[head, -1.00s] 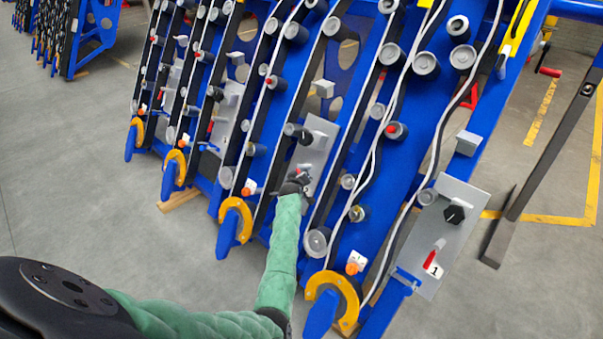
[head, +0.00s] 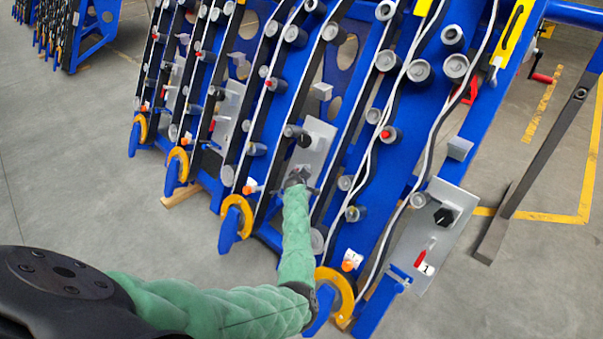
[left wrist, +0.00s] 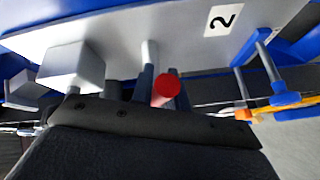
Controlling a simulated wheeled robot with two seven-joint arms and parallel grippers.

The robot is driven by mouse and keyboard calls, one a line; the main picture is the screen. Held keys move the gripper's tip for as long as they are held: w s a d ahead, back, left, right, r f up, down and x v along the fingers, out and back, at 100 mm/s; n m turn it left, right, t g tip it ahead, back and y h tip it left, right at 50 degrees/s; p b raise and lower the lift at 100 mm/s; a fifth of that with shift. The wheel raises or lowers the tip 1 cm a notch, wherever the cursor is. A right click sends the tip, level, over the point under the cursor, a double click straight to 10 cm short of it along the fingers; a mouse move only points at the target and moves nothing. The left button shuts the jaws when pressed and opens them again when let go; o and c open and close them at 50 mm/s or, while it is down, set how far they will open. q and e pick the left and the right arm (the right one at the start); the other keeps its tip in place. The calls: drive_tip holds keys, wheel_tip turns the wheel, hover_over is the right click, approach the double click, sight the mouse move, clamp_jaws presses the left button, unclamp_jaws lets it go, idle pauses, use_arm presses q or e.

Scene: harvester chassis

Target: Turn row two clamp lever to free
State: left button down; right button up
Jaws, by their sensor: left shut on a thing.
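The row two plate (head: 318,140) is a grey panel on the blue frame, with a black knob (head: 304,141) on it. In the left wrist view the plate (left wrist: 195,50) carries a "2" label (left wrist: 224,19). The row two clamp lever (left wrist: 167,88) shows there as a round red tip on a short stem. My left gripper (head: 299,182) is at the plate's lower part; in the left wrist view its dark fingers (left wrist: 162,88) stand on both sides of the lever and are shut on it. In the head view the gripper hides the lever. My right gripper is not in view.
The row one plate (head: 437,228) has a black knob, a red lever (head: 420,257) and a "1" label. Grey rollers, white cables and orange hooks (head: 335,285) line the blue frame. In the left wrist view a grey block (left wrist: 72,66) sits beside the fingers. Open floor lies left.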

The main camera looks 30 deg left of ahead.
use_arm(q)
drive_tip(key=shift+r, duration=0.15)
drive_tip(key=shift+a, duration=0.1)
drive_tip(key=c, duration=1.4)
unclamp_jaws()
drive_tip(key=shift+o, duration=0.2)
drive_tip(key=shift+s+d, duration=0.25)
drive_tip(key=shift+s, duration=0.2)
drive_tip(key=v, duration=0.6)
drive_tip(key=shift+s+r, duration=0.3)
drive_tip(key=shift+d, duration=0.15)
